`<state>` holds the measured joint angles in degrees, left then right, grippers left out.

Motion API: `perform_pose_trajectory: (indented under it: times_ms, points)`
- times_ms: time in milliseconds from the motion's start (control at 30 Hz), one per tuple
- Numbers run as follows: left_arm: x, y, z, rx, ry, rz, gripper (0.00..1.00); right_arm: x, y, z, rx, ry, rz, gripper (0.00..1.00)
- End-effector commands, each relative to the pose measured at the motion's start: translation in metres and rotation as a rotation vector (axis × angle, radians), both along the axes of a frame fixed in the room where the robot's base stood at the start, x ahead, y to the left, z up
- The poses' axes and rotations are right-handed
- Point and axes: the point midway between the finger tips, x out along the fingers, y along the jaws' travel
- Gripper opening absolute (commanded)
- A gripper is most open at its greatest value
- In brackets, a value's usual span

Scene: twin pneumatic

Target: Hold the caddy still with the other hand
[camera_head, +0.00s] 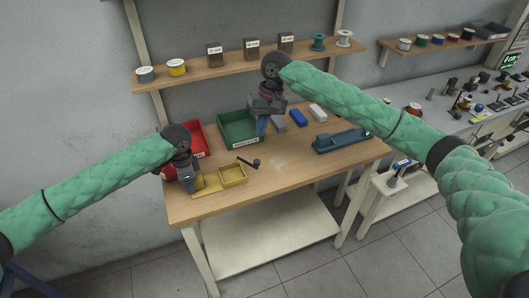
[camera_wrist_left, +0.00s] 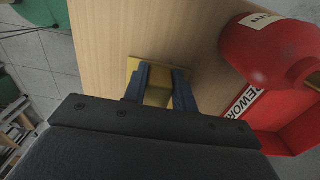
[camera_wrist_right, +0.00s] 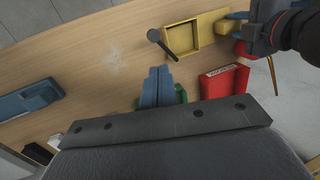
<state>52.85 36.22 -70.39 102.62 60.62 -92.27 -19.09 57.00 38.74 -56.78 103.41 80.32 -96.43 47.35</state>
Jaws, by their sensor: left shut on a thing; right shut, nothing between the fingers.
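The yellow caddy (camera_head: 232,176), a shallow open tray with a flat extension on its left, lies on the wooden table's front left. My left gripper (camera_head: 188,181) is shut on the caddy's left part. In the left wrist view the yellow piece (camera_wrist_left: 157,92) shows between the blue fingers. The caddy (camera_wrist_right: 181,39) also shows in the right wrist view, with my left gripper at its end. My right gripper (camera_head: 261,128) is shut and empty, held above the table near the green bin. A black round-headed tool (camera_head: 250,163) lies at the caddy's right edge.
Behind the caddy are a red bin (camera_head: 197,139) and a green bin (camera_head: 239,127). A red rounded bottle-like thing (camera_wrist_left: 262,52) stands near my left gripper. A blue device (camera_head: 342,141) and several small blocks lie to the right. The table's front middle is clear.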

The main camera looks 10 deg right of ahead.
Motion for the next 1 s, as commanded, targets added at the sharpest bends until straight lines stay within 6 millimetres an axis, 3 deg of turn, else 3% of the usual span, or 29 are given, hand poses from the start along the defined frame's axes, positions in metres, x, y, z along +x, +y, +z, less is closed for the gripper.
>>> perform_pose_trajectory:
  times_ms: [600,1000]
  points:
    - [0.0,0.0,0.0,0.0,0.0,0.0,0.0,0.028,-0.069,-0.016,0.355,-0.212,0.576,0.0]
    - [0.0,0.0,0.0,0.0,0.0,0.0,0.0,0.034,-0.095,-0.022,0.442,-0.324,0.728,0.0]
